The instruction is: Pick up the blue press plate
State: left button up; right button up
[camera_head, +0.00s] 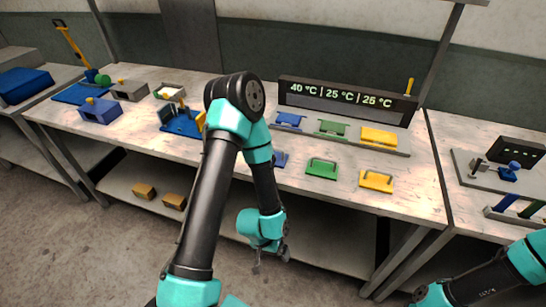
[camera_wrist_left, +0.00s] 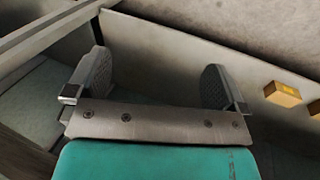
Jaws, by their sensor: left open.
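A blue handled plate (camera_head: 280,158) lies near the front edge of the table, partly hidden behind my left arm. It is in a row with a green handled plate (camera_head: 322,168) and a yellow one (camera_head: 376,180). Another blue piece (camera_head: 289,120) sits at the left end of the rack below the temperature display. My left gripper (camera_head: 270,262) hangs low in front of the table, below its top and apart from the plates. In the left wrist view its fingers (camera_wrist_left: 155,85) are wide apart with nothing between them.
The temperature display (camera_head: 345,100) stands at the back of the table (camera_head: 420,195). Blue fixtures (camera_head: 182,122) are left of my arm. A side table stands at right.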

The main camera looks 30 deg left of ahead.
pick_arm(q)
jog(key=shift+c, duration=0.2)
jog(key=c, duration=1)
jog(key=shift+c, duration=0.2)
